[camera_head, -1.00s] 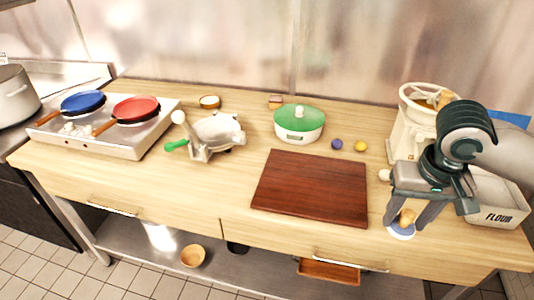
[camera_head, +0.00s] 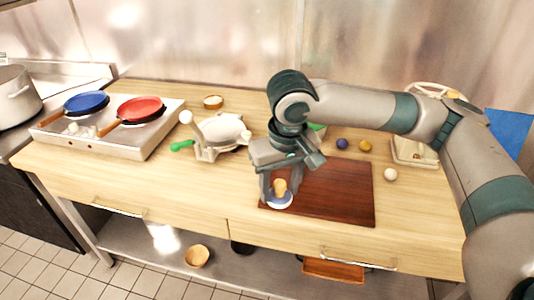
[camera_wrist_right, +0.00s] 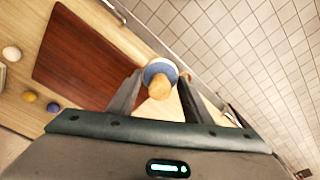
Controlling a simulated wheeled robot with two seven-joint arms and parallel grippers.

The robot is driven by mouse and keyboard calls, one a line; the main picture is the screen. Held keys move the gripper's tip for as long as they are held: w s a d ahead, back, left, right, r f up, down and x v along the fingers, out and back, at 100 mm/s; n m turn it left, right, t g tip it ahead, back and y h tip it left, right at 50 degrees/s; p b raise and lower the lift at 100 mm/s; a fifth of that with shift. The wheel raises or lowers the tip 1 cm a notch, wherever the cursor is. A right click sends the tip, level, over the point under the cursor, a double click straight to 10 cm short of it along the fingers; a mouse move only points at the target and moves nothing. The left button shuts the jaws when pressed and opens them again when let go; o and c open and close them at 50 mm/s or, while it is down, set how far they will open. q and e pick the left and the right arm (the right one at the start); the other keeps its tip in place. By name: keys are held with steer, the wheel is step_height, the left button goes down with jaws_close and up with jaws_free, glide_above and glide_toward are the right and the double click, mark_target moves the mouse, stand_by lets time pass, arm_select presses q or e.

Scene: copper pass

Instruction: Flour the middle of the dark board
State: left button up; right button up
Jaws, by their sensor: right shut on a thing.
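The dark red-brown board (camera_head: 345,195) lies flat on the wooden counter; in the wrist view its bare face (camera_wrist_right: 85,60) shows at the upper left. My right gripper (camera_head: 279,188) is shut on the wooden knob of a small tool with a round blue-and-white base (camera_head: 281,202). In the head view the tool overlaps the board's left front corner. In the wrist view the tool (camera_wrist_right: 160,88) hangs between the fingers, near the board's edge. I cannot tell its height. The flour box is hidden behind my right arm. My left gripper is out of view.
A white hand-cranked machine (camera_head: 220,137) with a green handle stands left of the board. Blue (camera_head: 342,144) and yellow (camera_head: 365,146) balls and a white one (camera_head: 390,174) lie behind and right of it. A burner with a red pan (camera_head: 140,109) is at left.

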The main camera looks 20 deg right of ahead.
steer(key=shift+w+a, duration=0.15)
steer(key=shift+a, duration=0.2)
steer(key=shift+w, duration=0.1)
steer(key=shift+w+r+p, duration=0.2)
steer(key=shift+w+p, duration=0.05)
steer(key=shift+p, duration=0.15)
steer(key=w+d+p, duration=0.3)
steer(key=w+p, duration=0.6)
steer(key=w, duration=0.1)
steer(key=w+d+f+p, duration=0.3)
steer(key=d+f+p, duration=0.2)
steer(key=d+p, duration=0.1)
steer(key=shift+w+d, duration=0.15)
steer(key=shift+d, duration=0.7)
